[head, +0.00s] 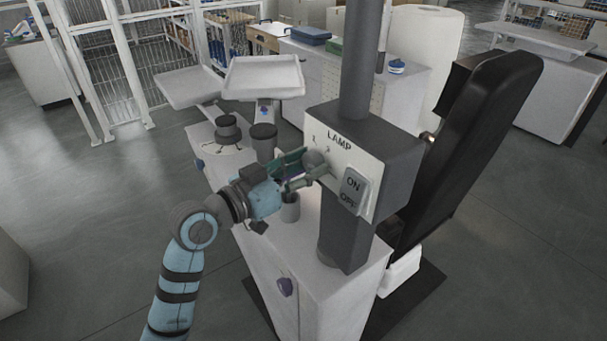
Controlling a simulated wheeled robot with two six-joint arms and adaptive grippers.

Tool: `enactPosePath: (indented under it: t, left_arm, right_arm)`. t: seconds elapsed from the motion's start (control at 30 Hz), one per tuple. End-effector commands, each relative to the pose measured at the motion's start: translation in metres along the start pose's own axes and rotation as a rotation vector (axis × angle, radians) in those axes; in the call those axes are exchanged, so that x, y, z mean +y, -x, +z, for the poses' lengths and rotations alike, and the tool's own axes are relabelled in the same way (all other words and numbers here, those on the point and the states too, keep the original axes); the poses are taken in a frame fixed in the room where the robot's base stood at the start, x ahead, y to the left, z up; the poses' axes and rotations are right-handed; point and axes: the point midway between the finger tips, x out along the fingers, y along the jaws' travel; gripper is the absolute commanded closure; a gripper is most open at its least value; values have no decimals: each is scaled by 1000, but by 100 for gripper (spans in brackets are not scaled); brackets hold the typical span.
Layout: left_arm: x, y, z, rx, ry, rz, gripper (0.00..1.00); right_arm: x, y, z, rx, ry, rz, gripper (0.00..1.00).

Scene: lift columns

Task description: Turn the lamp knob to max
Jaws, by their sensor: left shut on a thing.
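The lamp box (372,152) is a dark grey housing with a pale front panel marked LAMP, mounted on a grey post. A round grey knob (313,158) sits on the left part of the panel, below small marks. An ON/OFF switch (352,190) is to its right. My left gripper (308,168) reaches in from the left with its green fingers around the knob, shut on it. The fingers partly hide the knob, so I cannot read its setting. My right gripper is not in view.
The post stands on a white cabinet (345,290). A small grey cylinder (290,208) stands below my left gripper, and dark round containers (228,128) stand behind it. White trays (264,78) are further back. A black chair-like panel (480,150) is close on the right.

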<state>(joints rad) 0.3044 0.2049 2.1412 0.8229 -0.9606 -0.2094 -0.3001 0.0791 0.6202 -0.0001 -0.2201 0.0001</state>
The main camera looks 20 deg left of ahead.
Motion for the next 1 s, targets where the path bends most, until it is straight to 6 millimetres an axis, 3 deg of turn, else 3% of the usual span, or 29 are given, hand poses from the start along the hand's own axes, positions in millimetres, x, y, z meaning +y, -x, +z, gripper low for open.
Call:
enactPosePath:
  t: [0.43,1.0]
  left_arm:
    - [0,0,-1,36,-256,-5,89]
    - [0,0,-4,41,-298,-7,89]
  right_arm:
    - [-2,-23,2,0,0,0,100]
    - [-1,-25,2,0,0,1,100]
